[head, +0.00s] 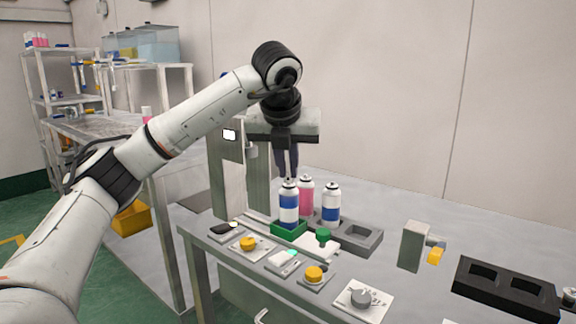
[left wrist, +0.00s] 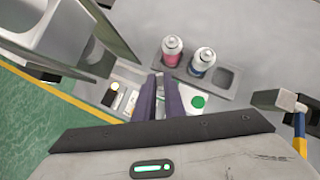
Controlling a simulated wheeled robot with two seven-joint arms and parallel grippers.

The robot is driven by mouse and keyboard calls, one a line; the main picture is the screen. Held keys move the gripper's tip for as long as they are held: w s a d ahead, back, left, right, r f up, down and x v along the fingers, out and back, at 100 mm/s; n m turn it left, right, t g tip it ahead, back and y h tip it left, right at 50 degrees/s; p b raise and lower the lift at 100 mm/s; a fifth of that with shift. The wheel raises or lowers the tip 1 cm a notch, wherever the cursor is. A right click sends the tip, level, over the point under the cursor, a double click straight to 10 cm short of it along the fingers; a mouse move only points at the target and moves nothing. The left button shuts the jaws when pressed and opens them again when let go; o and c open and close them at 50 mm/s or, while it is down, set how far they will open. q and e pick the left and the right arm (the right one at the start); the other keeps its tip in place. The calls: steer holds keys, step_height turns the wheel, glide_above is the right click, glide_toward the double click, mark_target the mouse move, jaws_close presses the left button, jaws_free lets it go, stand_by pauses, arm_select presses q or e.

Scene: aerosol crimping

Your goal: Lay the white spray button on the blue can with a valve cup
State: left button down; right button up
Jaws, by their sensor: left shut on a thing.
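My left gripper (head: 287,174) is shut and points straight down, its dark fingertips just over the top of a blue-and-white can (head: 289,207). This can stands upright in a green holder (head: 288,232). The white spray button is between the fingertips and is too small and covered to make out; I cannot tell whether it touches the can. In the left wrist view the two fingers (left wrist: 160,82) hide this can. The valve cup is not clearly visible. My right gripper is not in view.
A pink can (head: 306,197) and another blue-and-white can (head: 330,206) stand close behind, in a grey rack (head: 363,236) with an empty slot. A green knob (head: 323,235) and yellow knobs (head: 248,243) line the front. A black tray (head: 507,288) lies at right.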

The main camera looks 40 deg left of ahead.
arm_select(q)
steer(key=c, duration=1.8)
jaws_free()
steer(key=shift+o, duration=0.2)
step_height(320, 180, up, 12)
steer(key=p, duration=1)
steer(key=shift+p, duration=0.4)
